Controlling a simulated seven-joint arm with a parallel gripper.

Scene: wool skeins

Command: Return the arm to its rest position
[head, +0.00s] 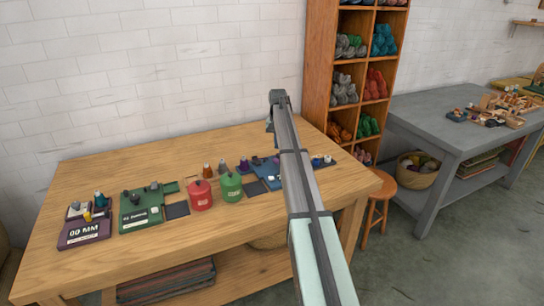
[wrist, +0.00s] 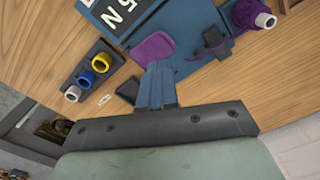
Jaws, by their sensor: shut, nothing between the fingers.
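My gripper (wrist: 157,68) shows in the wrist view with its two blue fingers together and nothing between them. The fingertips appear over or beside a purple pad (wrist: 153,46) at the edge of a blue board (wrist: 195,40) that bears a white-on-black label. I cannot tell the exact height of the fingers above it. In the head view my arm reaches from the bottom edge up over the wooden table (head: 115,170). Its far end is above the table's back part and hides some of the blue board (head: 268,172).
A red canister (head: 200,195) and a green canister (head: 231,187) stand left of the arm. A green board (head: 140,208) and a purple board (head: 84,232) lie farther left. A rack of spools (wrist: 92,72) is near the fingers. A wooden shelf (head: 318,75) stands behind right.

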